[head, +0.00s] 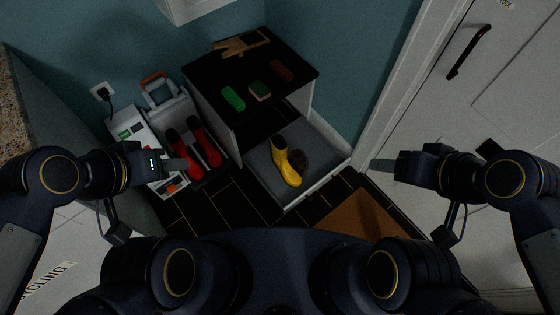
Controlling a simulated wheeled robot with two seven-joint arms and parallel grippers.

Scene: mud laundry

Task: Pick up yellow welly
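A yellow welly (287,164) stands on a grey tray (259,165) at the foot of the dark-topped unit. A dark object (300,159) is right beside it; I cannot tell what it is. My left gripper (186,165) is to the left of the welly, in front of the red boots in the picture, apart from the welly. My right gripper (376,164) is to the right of the welly, also apart from it. Both show nothing held. Each is seen edge-on, so the gap between the fingers does not show.
A pair of red boots (206,147) stands in a light-coloured machine or rack (152,133) at left. A brown mat (357,217) lies before the white door (500,110).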

